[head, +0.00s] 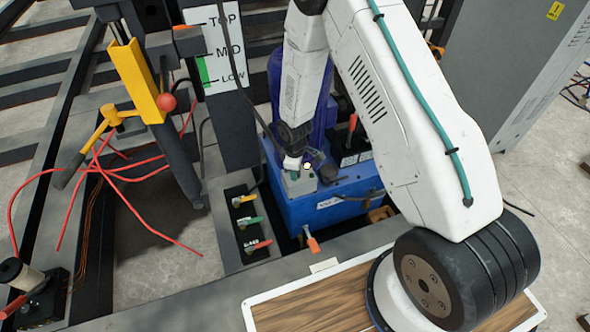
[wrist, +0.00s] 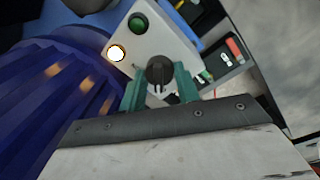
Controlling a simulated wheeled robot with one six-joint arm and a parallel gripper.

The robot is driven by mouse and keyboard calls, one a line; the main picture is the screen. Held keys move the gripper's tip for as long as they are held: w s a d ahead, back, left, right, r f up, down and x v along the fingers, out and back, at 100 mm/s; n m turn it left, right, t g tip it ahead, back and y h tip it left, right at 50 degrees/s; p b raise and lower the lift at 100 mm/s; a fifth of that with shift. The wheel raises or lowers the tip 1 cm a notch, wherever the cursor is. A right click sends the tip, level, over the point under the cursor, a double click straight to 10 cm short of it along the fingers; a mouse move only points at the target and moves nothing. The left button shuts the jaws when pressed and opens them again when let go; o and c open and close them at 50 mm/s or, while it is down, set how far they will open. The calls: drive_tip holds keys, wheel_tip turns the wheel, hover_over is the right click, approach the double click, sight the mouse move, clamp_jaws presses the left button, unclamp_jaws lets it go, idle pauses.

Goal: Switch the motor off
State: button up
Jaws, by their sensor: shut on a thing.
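The motor's control box (wrist: 172,40) is a light grey panel on the blue unit. In the wrist view it carries a green button (wrist: 138,23), a lit white lamp (wrist: 116,53) and a black rotary knob (wrist: 159,72). My gripper (wrist: 160,85) has its two green fingers on either side of the knob and is shut on it. In the head view the box (head: 299,183) sits on top of the blue tank, with my gripper (head: 292,163) at it and the lamp glowing beside it. The blue ribbed motor (wrist: 65,85) fills the left of the wrist view.
A blue tank (head: 330,205) carries the box. A dark panel with several coloured levers (head: 248,222) stands to its left. A yellow bracket with a red ball (head: 167,102) and red cables are further left. A grey cabinet (head: 505,60) is at right.

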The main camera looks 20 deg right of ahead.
drive_tip(key=o, duration=1)
drive_tip(key=shift+c, duration=0.2)
drive_tip(key=shift+r, duration=0.1)
drive_tip(key=r, duration=0.7)
drive_tip(key=shift+s+a+r, duration=0.1)
drive_tip(key=shift+s+r, duration=0.1)
drive_tip(key=shift+r, duration=0.1)
drive_tip(key=s+d+r+m, duration=0.1)
drive_tip(key=s+r+m, duration=0.4)
drive_tip(key=s+r, duration=1.1)
drive_tip(key=s+d+r+m, duration=0.2)
drive_tip(key=s+r+m, duration=0.4)
drive_tip(key=s+r, duration=1)
wheel_tip(320, 180, up, 7)
drive_tip(key=shift+s+d+r+t, duration=0.1)
drive_tip(key=shift+s+d+t, duration=0.15)
drive_tip(key=shift+t, duration=0.15)
